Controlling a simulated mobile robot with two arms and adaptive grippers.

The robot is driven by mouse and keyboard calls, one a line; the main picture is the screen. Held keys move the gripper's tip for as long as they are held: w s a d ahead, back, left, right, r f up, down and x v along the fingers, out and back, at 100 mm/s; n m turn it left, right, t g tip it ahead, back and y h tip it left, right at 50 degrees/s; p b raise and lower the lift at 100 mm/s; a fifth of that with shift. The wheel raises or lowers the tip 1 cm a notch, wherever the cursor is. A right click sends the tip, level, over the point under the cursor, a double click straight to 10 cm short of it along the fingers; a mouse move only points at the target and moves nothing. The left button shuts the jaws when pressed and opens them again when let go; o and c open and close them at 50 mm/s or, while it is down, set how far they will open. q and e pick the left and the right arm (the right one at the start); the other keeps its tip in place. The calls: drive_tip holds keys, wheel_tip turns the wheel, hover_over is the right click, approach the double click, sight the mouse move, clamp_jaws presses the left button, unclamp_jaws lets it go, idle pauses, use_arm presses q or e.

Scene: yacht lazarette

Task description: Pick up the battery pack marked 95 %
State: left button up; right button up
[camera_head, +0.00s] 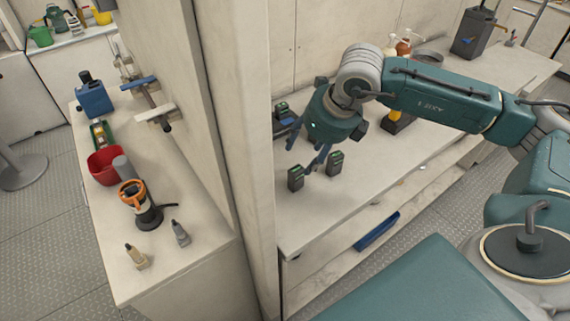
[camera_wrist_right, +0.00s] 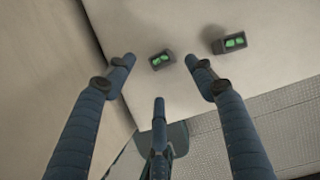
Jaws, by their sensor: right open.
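Two small dark battery packs with green displays stand on the light counter in the head view: one on the left (camera_head: 296,178) and one on the right (camera_head: 335,163). Another dark item with a green display (camera_head: 282,109) stands farther back, beside my right gripper. The numbers are too small to read. My right gripper (camera_head: 306,152) is open and empty above the counter, just behind the two packs. In the right wrist view, one pack (camera_wrist_right: 161,60) shows between the fingertips of the gripper (camera_wrist_right: 160,78), apart from them. The other pack (camera_wrist_right: 232,41) lies to the right. My left gripper is not in view.
A tall wall panel (camera_head: 225,130) stands at the counter's left end. Bottles (camera_head: 403,48) and a dark grey container (camera_head: 474,33) stand farther back right. A blue tray (camera_head: 377,231) is on the shelf below. The counter in front of the packs is clear.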

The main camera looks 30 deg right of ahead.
sight(297, 170)
drive_tip(key=p+x, duration=0.1)
drive_tip(key=x, duration=0.2)
drive_tip(key=shift+w+a+f, duration=0.1)
drive_tip(key=shift+f, duration=0.3)
drive_tip(key=shift+w+f, duration=0.2)
drive_tip(key=shift+f, duration=0.4)
drive_tip(key=p+x, duration=0.1)
drive_tip(key=x, duration=0.1)
drive_tip(key=p+x, duration=0.1)
drive_tip(key=x, duration=0.1)
drive_tip(key=shift+s+f, duration=0.15)
drive_tip(key=shift+f, duration=0.1)
drive_tip(key=shift+f+p, duration=0.3)
drive_tip(key=shift+f, duration=0.2)
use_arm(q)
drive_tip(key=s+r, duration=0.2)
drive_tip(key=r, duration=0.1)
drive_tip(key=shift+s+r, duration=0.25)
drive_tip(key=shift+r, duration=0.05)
use_arm(e)
drive_tip(key=c, duration=1.2)
